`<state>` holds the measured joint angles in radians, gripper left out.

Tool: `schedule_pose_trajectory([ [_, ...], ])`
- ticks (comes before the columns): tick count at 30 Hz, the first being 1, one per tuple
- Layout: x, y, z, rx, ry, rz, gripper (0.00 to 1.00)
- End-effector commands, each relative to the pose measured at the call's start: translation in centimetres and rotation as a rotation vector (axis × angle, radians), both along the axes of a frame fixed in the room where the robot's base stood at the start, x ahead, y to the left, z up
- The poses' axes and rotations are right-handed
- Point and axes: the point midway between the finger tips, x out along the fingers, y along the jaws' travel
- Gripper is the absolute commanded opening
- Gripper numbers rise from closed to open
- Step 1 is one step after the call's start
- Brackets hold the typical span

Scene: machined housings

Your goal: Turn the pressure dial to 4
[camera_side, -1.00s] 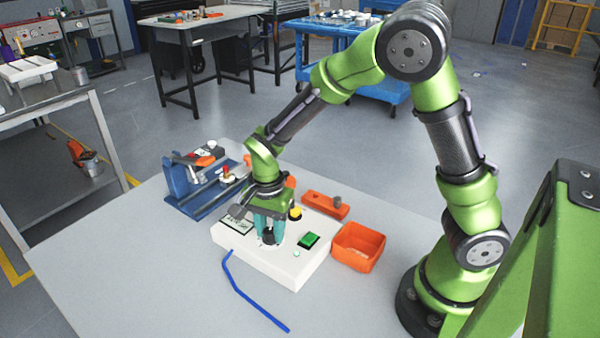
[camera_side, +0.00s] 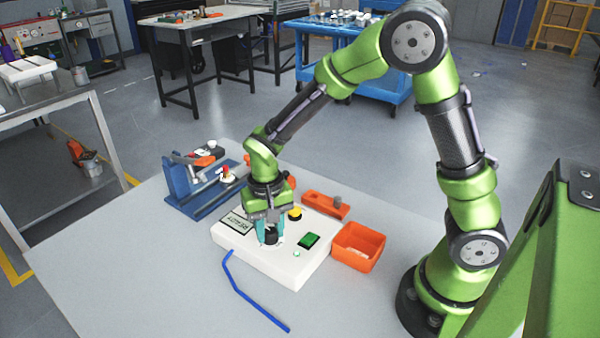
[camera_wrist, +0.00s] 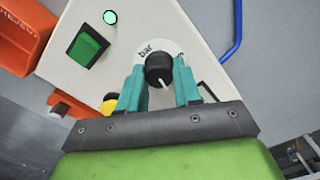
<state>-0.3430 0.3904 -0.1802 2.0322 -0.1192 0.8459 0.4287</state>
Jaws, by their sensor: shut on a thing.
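The pressure dial (camera_side: 270,237) is a black knob on top of the white control box (camera_side: 290,268). In the wrist view the dial (camera_wrist: 159,69) has a white pointer line and sits on a round white plate marked "bar". The pointer aims toward the bottom of that view, slightly right. My gripper (camera_side: 270,230) points down over the dial. In the wrist view its teal fingers (camera_wrist: 159,80) stand on both sides of the knob, shut on it. The scale numbers are hidden or too small to read.
The box also carries a green switch (camera_side: 309,241), a yellow button (camera_side: 295,213) and a display (camera_side: 238,222). An orange bin (camera_side: 358,247) stands right of the box. A blue rod (camera_side: 250,296) lies in front. A blue fixture (camera_side: 195,190) stands behind left.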

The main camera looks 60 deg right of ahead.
Motion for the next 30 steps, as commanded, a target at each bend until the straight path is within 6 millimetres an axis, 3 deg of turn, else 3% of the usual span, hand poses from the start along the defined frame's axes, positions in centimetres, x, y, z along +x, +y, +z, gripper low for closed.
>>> schedule_pose_trajectory([
  [18,0.01,0.10,0.11,0.001,0.000,0.551,0.03],
  [30,-0.01,0.14,0.11,0.000,0.001,0.741,0.03],
])
